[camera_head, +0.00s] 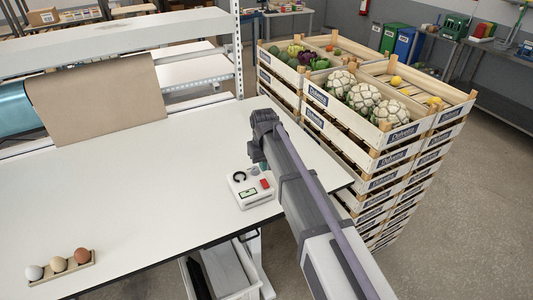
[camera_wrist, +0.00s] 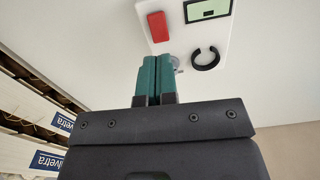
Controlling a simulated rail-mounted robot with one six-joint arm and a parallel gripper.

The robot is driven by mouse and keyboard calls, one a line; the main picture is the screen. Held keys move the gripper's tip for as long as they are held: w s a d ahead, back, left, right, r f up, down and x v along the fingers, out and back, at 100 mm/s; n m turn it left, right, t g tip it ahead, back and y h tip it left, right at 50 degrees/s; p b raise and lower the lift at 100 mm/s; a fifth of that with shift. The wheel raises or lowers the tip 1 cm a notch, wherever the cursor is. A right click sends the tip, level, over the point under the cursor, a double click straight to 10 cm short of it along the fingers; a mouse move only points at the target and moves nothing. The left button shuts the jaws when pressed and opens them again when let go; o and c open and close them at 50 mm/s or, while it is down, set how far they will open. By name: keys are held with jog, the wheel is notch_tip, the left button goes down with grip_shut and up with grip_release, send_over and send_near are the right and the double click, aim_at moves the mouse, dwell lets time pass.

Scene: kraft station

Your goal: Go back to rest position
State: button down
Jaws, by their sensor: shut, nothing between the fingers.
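My gripper (camera_wrist: 153,80) shows in the wrist view with its two green fingers pressed together and nothing between them. In the head view my arm reaches in from the lower right, and its end is near the right side of the white table (camera_head: 150,190). A white device (camera_head: 250,187) with a red button, a small green display and a dark ring lies on the table just beside the arm's end. In the wrist view this device (camera_wrist: 178,42) is beyond the fingertips. I cannot tell how far the fingertips are from it.
Stacked wooden crates (camera_head: 402,132) with cauliflowers and other vegetables stand right of the table. An egg holder (camera_head: 62,271) with three eggs is at the front left. A grey bin (camera_head: 222,272) is below the table. The table's middle is clear.

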jog(key=s+d+f+m+b, duration=0.2)
jog(key=s+d+f+b, duration=0.1)
jog(key=s+d, duration=0.6)
jog(key=s+d+f+m+b, duration=0.3)
jog(key=s+d, duration=0.7)
jog(key=s, duration=0.3)
jog(key=shift+s+d+f, duration=0.15)
jog(key=shift+s+d, duration=0.05)
jog(key=shift+d, duration=0.1)
